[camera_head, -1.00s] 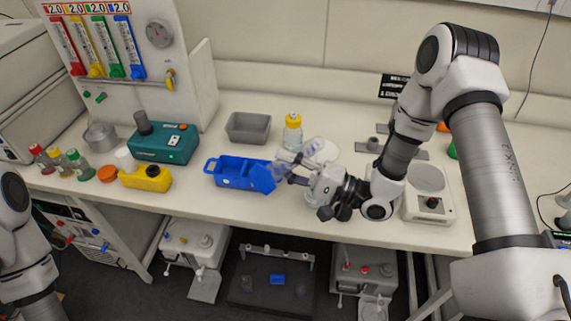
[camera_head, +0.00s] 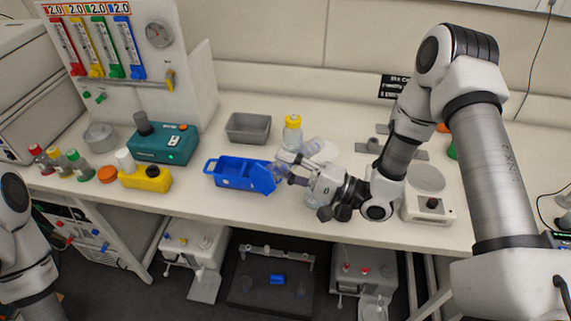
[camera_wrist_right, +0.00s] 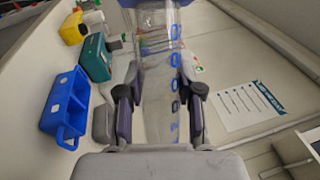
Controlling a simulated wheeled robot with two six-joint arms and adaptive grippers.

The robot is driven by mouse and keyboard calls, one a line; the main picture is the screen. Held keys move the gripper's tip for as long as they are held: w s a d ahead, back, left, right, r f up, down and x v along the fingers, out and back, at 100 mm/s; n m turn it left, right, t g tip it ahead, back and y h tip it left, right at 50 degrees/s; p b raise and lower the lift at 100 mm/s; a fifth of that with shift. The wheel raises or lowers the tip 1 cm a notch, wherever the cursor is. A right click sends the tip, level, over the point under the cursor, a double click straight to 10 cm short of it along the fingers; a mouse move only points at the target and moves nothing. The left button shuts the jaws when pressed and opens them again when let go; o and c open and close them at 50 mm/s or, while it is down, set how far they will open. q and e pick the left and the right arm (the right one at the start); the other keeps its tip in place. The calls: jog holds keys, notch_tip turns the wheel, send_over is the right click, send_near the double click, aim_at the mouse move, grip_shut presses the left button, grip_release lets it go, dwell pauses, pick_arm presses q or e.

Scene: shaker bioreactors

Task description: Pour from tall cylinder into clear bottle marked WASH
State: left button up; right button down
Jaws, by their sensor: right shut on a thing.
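The tall cylinder (camera_wrist_right: 158,75) is clear with blue marks and shows upright in the right wrist view, between the fingers of my right gripper (camera_wrist_right: 160,110). In the head view my right gripper (camera_head: 297,170) is shut on it above the bench front, and the cylinder (camera_head: 311,147) lies tilted across the fingers. A clear vessel (camera_head: 313,200) shows partly below the gripper, mostly hidden; I cannot read any WASH mark on it. A bottle with a yellow cap (camera_head: 292,132) stands behind the gripper. My left gripper is out of view.
A blue tray (camera_head: 228,179) lies left of the gripper, close to it. A grey bin (camera_head: 248,127) stands behind the tray. A teal device (camera_head: 165,144) and a yellow block (camera_head: 147,180) are further left. A scale-like device (camera_head: 428,208) is to the right.

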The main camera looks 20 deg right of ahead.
dwell(0.3)
jog(key=shift+a+r+n+p, duration=0.1)
jog(key=shift+n+p, duration=0.2)
jog(key=shift+n, duration=0.1)
jog(key=shift+s+a+n+g, duration=0.1)
jog(key=shift+n+g, duration=0.3)
jog(key=shift+f+n, duration=0.2)
jog(key=shift+n, duration=0.1)
jog(key=shift+s+a+f+n+g+h+b, duration=0.15)
jog(key=shift+f+n+g+h+b, duration=0.15)
jog(key=shift+f+n, duration=0.65)
jog(key=shift+a+f+n+g+h+b, duration=0.15)
jog(key=shift+f+n+g, duration=0.25)
jog(key=shift+f+n, duration=0.5)
jog(key=shift+r, duration=0.1)
